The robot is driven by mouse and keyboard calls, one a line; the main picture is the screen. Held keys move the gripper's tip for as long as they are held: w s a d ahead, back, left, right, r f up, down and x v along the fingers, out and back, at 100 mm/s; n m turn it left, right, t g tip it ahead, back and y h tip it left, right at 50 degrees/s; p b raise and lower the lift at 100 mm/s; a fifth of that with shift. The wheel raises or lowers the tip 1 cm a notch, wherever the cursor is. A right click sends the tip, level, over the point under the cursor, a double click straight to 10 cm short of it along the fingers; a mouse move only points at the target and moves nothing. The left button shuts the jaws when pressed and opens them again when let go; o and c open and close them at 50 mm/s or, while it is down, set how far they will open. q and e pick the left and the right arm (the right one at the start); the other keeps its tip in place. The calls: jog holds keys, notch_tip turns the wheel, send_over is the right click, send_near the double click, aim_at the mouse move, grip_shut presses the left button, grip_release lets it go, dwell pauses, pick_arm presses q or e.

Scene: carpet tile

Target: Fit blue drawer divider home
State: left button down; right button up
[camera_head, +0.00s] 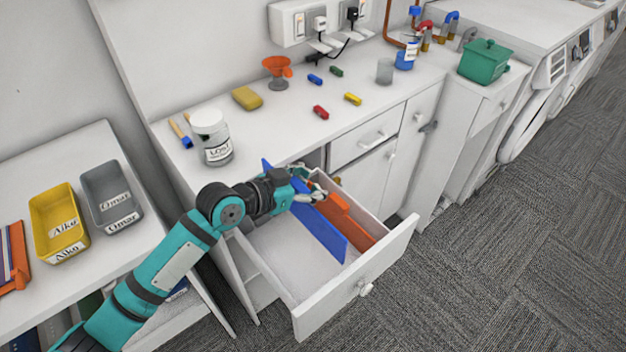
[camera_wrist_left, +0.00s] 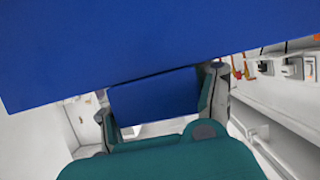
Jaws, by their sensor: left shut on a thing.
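The blue drawer divider (camera_head: 325,232) is a long flat panel running front to back in the open white drawer (camera_head: 318,318). My left gripper (camera_head: 308,193) is shut on its upper edge, near the drawer's back half. The divider's far end shows above the drawer's back, by the counter edge. Whether its lower edge touches the drawer floor I cannot tell. In the left wrist view the blue divider (camera_wrist_left: 130,50) fills the top and also shows between the fingers of my left gripper (camera_wrist_left: 165,95). My right gripper is not in view.
Orange-red pieces (camera_head: 350,222) lie along the drawer's right side. The drawer's left part is bare. A labelled white jar (camera_head: 211,137) stands on the counter near the gripper. Yellow (camera_head: 58,222) and grey (camera_head: 108,195) trays sit on the left table.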

pick_arm(q)
notch_tip(320, 180, down, 6)
jog(key=b, duration=0.4)
jog(key=shift+r, duration=0.1)
dwell(1.3)
dwell(0.7)
jog(key=shift+f+b, duration=1.25)
jog(key=shift+f, duration=0.35)
jog(key=shift+f+b, duration=2.15)
jog(key=shift+f, duration=0.55)
jog(key=shift+c, duration=1.2)
grip_release()
